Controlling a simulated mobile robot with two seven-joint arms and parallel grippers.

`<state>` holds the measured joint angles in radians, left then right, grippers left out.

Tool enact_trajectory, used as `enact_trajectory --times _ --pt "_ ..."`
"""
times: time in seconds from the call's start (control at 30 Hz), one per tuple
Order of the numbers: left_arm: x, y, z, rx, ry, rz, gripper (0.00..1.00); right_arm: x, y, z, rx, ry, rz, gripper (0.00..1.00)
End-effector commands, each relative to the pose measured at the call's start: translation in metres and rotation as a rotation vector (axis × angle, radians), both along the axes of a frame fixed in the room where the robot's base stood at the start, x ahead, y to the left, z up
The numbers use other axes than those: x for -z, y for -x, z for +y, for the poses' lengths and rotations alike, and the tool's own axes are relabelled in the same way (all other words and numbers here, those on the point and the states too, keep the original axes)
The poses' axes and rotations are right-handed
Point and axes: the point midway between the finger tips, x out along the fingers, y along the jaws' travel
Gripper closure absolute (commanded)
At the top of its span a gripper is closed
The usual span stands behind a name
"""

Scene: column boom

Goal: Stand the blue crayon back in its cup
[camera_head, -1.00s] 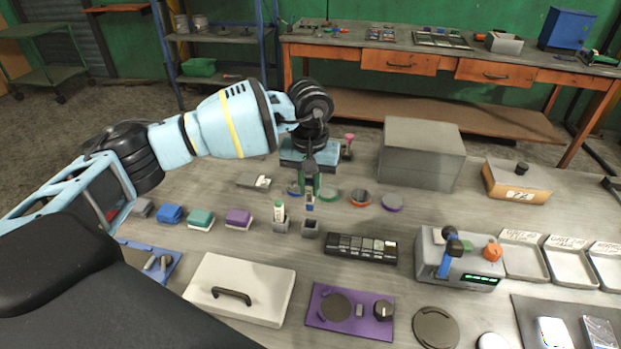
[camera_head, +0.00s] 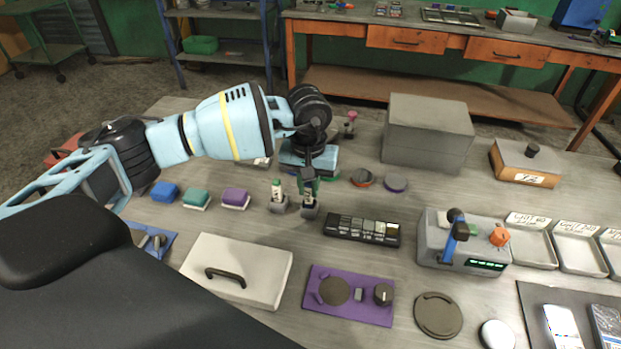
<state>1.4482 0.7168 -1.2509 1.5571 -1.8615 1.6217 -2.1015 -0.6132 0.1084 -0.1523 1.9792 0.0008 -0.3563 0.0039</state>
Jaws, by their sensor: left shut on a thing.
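My left gripper (camera_head: 309,184) comes down from above, shut on the blue crayon (camera_head: 308,199). The crayon is upright and its lower end is at the small dark grey cup (camera_head: 310,213), seemingly inside its mouth. The gripper hides the crayon's top, and I cannot tell how deep the crayon sits. My right gripper is not in view.
A second cup (camera_head: 278,207) with a green-topped crayon (camera_head: 276,188) stands just left. A black swatch strip (camera_head: 362,229) lies right of the cups. Nearby are a purple block (camera_head: 236,197), a white lidded box (camera_head: 240,262) and a large grey box (camera_head: 427,130).

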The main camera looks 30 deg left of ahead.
Motion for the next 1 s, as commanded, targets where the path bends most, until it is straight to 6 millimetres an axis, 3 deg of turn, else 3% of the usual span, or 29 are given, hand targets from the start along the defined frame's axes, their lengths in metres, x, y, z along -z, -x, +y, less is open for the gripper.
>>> enact_trajectory --times 0.4,0.43,0.6,1.0 --pt "0.0048 -0.0004 0.0001 0.0 0.0 -0.002 1.0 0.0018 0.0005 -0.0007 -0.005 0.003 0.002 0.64" --pt "0.0048 -0.0004 0.0001 0.0 0.0 -0.002 0.83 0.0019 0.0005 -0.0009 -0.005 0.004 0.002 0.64" --pt "0.0049 -0.0003 0.0 0.0 0.0 -0.002 0.61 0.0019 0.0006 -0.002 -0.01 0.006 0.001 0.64" --pt "-0.0024 -0.001 -0.0001 0.0 0.001 -0.003 0.59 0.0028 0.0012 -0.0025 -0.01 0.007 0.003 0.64"
